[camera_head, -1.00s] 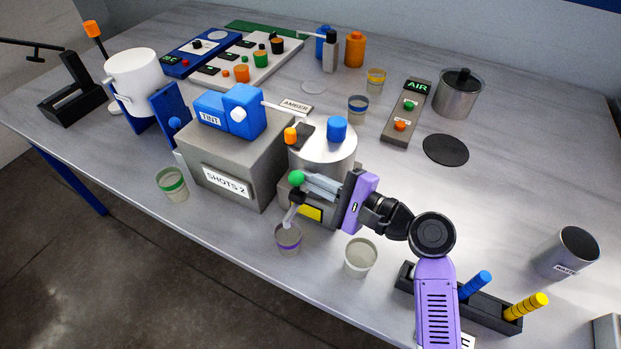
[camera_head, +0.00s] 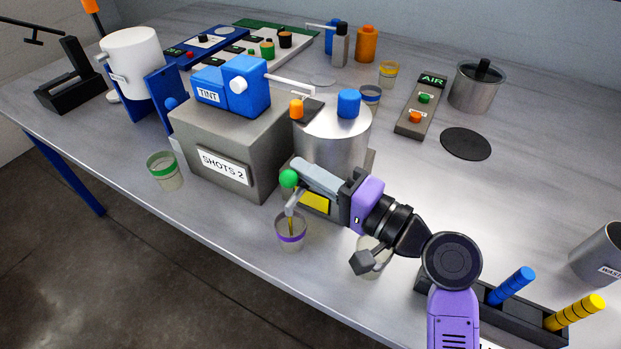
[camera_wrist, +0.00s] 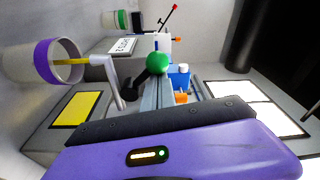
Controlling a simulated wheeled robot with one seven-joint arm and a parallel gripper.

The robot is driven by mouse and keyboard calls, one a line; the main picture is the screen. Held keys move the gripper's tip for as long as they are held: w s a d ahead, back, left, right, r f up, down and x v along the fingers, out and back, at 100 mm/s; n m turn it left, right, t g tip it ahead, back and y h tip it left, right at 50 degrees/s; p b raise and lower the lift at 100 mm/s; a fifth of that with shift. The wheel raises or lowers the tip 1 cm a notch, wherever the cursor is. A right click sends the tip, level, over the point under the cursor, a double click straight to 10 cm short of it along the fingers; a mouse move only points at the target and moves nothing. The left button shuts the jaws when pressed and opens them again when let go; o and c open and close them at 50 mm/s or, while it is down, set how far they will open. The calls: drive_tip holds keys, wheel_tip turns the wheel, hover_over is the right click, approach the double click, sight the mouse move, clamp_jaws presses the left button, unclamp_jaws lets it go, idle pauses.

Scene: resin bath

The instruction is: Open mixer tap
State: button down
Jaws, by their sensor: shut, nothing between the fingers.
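The mixer is a grey cylinder (camera_head: 335,148) on a grey base with a yellow panel (camera_head: 314,203). At its front is a green ball knob (camera_head: 289,178), also in the wrist view (camera_wrist: 157,63). Below it a grey spout (camera_head: 292,199) points down into a purple-banded cup (camera_head: 291,236). A thin yellow stream (camera_wrist: 68,62) runs from the spout into the cup. My gripper (camera_head: 300,172) is shut and empty, its grey fingers reaching along the mixer's front to the knob. In the wrist view my fingertips (camera_wrist: 158,82) are close to the knob; contact is unclear.
The box labelled SHOTS 2 (camera_head: 222,165) with the blue TINT unit (camera_head: 232,85) stands left of the mixer. A green-banded cup (camera_head: 165,172) is at the table's front edge. A clear cup (camera_head: 372,243) stands partly behind my arm. A black rack (camera_head: 470,292) is at lower right.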

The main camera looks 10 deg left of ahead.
drive_tip(key=shift+s+a+f+n+b, duration=0.1)
drive_tip(key=shift+s+f+n+b, duration=0.1)
drive_tip(key=shift+s+n+b, duration=0.25)
idle(0.6)
drive_tip(key=shift+s+f, duration=0.1)
